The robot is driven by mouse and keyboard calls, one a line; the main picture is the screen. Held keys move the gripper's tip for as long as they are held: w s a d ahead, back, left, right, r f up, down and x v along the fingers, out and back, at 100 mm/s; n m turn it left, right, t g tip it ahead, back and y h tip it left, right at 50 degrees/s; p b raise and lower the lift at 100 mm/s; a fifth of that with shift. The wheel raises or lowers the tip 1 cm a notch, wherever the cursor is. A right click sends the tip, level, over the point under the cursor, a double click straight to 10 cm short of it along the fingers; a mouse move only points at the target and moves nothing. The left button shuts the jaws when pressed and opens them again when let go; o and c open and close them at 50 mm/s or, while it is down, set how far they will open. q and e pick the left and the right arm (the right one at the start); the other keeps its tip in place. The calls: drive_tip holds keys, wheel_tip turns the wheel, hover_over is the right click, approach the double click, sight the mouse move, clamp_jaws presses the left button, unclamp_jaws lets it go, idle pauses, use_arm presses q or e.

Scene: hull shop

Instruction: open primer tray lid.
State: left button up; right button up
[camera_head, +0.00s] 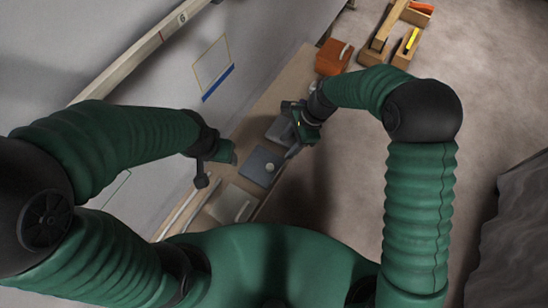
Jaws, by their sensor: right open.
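A dark grey flat tray or lid (256,162) with a small pale round spot, perhaps a knob, lies on the narrow bench by the wall. A second grey tray (279,130) lies behind it, partly hidden by my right gripper. A paler flat panel with a handle (232,203) lies nearer to me. I cannot tell which one is the primer tray. My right gripper (295,132) is open over the bench's right edge, beside the two grey trays; contact cannot be made out. My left gripper (226,154) is left of the dark grey tray, its jaws too unclear to read.
An orange box with a handle (334,57) stands at the bench's far end. Wooden boxes (404,54) with orange and yellow items stand on the floor beyond. A pale rail (140,55) runs along the wall. Dark draped cloth (517,240) is at right; the floor between is clear.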

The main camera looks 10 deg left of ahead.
sight(270, 166)
drive_tip(key=x, duration=0.7)
drive_tip(key=b+x, duration=0.1)
drive_tip(key=x, duration=0.6)
drive_tip(key=shift+w+a+f, duration=0.15)
drive_tip(key=shift+a+f, duration=0.05)
drive_tip(key=shift+f, duration=0.2)
clamp_jaws()
drive_tip(key=shift+w, duration=0.1)
